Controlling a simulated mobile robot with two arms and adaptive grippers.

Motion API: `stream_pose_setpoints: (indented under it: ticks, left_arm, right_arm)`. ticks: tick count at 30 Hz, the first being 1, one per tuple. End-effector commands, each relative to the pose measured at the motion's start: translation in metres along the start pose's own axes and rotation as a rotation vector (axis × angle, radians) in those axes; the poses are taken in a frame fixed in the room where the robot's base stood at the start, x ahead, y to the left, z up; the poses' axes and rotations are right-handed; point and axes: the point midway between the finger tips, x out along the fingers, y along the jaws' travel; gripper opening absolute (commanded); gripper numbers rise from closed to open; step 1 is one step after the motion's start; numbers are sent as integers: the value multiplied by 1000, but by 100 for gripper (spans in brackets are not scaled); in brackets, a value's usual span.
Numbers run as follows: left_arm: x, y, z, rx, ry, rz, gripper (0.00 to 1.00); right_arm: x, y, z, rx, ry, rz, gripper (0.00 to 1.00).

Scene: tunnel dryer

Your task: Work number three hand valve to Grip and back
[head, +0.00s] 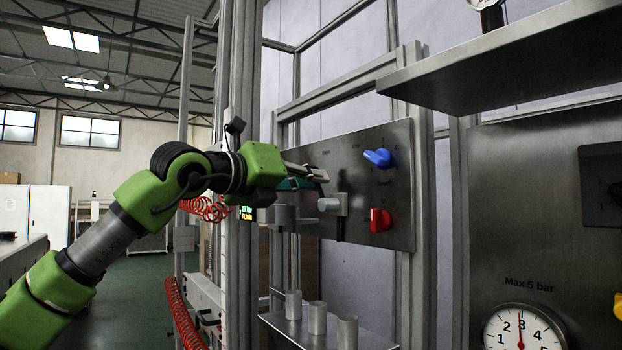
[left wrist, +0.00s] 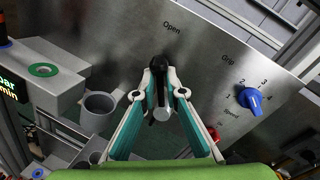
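The hand valve has a black handle (left wrist: 158,66) with a grey round end piece, set on the steel panel (head: 355,160). In the left wrist view it stands below the word Open, and the word Grip is printed to its right. My left gripper (left wrist: 159,80) points at the panel with its white and teal fingers on both sides of the black handle, apparently closed on it. In the head view the left gripper (head: 318,176) is just above a grey cylinder (head: 329,204) on the panel; the handle is mostly hidden there. My right gripper is out of view.
A blue knob (head: 378,158) with a Speed scale and a red knob (head: 380,220) sit right of the valve. A grey cup (left wrist: 100,108) and a green ring (left wrist: 43,70) are to its left. A steel shelf (head: 500,60) juts out at upper right, above a pressure gauge (head: 522,328).

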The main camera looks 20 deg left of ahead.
Motion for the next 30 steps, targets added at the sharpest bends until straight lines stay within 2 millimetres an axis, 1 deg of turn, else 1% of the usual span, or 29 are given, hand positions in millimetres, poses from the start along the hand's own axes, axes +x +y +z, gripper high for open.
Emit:
stream_pose_setpoints:
  ticks: [1,8,14,20,30]
  left_arm:
    - [-2,0,4,0,-9,-2,0]
    - [-3,-1,6,9,-16,-4,0]
    - [-4,-4,5,71,-33,-13,0]
    - [-6,-12,4,204,-64,-28,0]
    - [-11,-28,-1,515,-127,-59,0]
  right_arm:
    - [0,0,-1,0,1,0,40]
    - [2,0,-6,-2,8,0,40]
    - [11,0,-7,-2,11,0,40]
    - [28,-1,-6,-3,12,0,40]
    - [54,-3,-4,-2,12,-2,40]
